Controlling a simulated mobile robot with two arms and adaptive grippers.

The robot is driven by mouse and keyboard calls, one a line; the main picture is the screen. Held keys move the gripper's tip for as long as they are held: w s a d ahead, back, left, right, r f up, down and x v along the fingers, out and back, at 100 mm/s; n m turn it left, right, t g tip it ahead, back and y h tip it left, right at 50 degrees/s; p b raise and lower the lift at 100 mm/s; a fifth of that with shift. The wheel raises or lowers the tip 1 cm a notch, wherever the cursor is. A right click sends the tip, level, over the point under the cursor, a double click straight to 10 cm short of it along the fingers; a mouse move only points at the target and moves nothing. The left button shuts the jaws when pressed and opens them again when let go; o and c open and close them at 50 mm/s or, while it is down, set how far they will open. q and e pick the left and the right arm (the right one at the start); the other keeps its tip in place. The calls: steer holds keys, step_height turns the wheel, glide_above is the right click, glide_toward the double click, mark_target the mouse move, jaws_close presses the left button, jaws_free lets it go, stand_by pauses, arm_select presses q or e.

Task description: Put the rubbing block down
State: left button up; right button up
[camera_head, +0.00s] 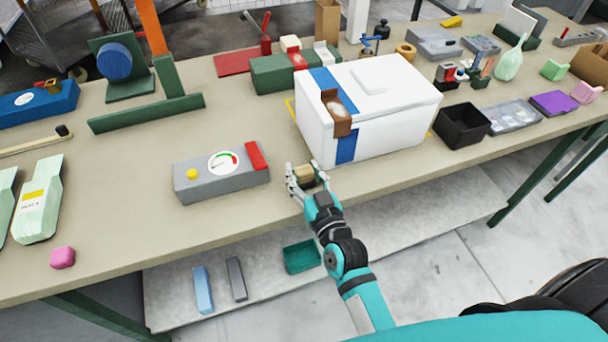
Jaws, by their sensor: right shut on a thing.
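The gripper's fingers hide part of the block. My left gripper is not in view.
A grey gauge box (222,185) with a red switch stands just left of the gripper. A black bin (462,126) is right of the foam box. Bare bench (130,190) lies left of the gauge box. Below is a shelf with a green tray (302,257).

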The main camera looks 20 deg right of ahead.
steer(key=shift+f, duration=0.15)
steer(key=o, duration=1.2)
steer(key=shift+r, duration=0.2)
steer(key=s+b, duration=0.1)
steer(key=s, duration=1.1)
steer(key=shift+d+b, duration=0.3)
steer(key=shift+b, duration=0.05)
